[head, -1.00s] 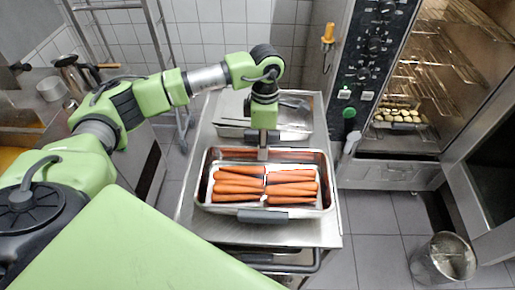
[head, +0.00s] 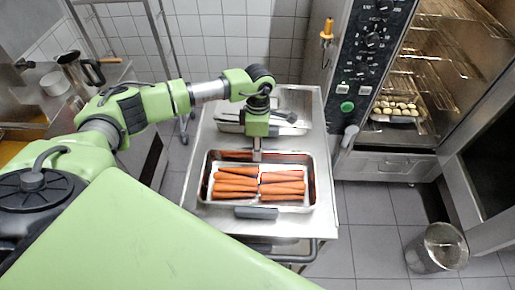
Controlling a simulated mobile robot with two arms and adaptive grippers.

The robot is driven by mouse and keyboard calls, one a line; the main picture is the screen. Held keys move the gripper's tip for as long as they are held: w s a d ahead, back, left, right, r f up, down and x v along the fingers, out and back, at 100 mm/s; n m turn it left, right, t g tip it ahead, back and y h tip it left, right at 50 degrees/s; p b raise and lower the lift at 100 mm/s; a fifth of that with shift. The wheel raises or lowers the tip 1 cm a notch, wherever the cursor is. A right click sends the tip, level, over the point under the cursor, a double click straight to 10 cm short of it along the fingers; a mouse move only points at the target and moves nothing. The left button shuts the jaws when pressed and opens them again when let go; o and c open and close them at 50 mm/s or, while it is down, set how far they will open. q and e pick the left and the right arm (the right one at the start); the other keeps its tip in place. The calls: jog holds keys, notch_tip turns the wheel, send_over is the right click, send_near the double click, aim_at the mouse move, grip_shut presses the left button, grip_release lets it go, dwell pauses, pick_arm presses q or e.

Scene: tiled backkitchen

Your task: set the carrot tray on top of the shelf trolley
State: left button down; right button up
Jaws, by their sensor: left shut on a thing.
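The carrot tray (head: 312,193) is a shallow steel tray with a dark handle at its near side, holding several carrots (head: 236,184) in two groups. It is level over the near part of the steel top of the shelf trolley (head: 325,222). I cannot tell whether its underside touches that top. My left gripper (head: 257,156) points down and is shut on the middle of the tray's far rim; its fingertips are partly hidden. My right gripper is out of view.
A second steel tray (head: 301,125) stands at the trolley's far end, just behind the carrot tray. An open oven (head: 398,165) is at the right, with a metal bucket (head: 437,248) on the floor. A jug (head: 80,72) stands at the far left.

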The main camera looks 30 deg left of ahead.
pick_arm(q)
jog(key=c, duration=1.9)
grip_release()
jog(key=shift+r, duration=0.1)
jog(key=shift+w+r, duration=0.1)
jog(key=shift+r, duration=0.1)
jog(key=r+b, duration=0.1)
jog(key=r, duration=0.3)
jog(key=r+b, duration=0.2)
jog(key=r, duration=0.1)
jog(key=r+b, duration=0.1)
jog(key=r, duration=0.3)
jog(key=shift+w+a+r+b, duration=0.2)
jog(key=shift+w+r+b, duration=0.1)
jog(key=shift+w+b, duration=0.1)
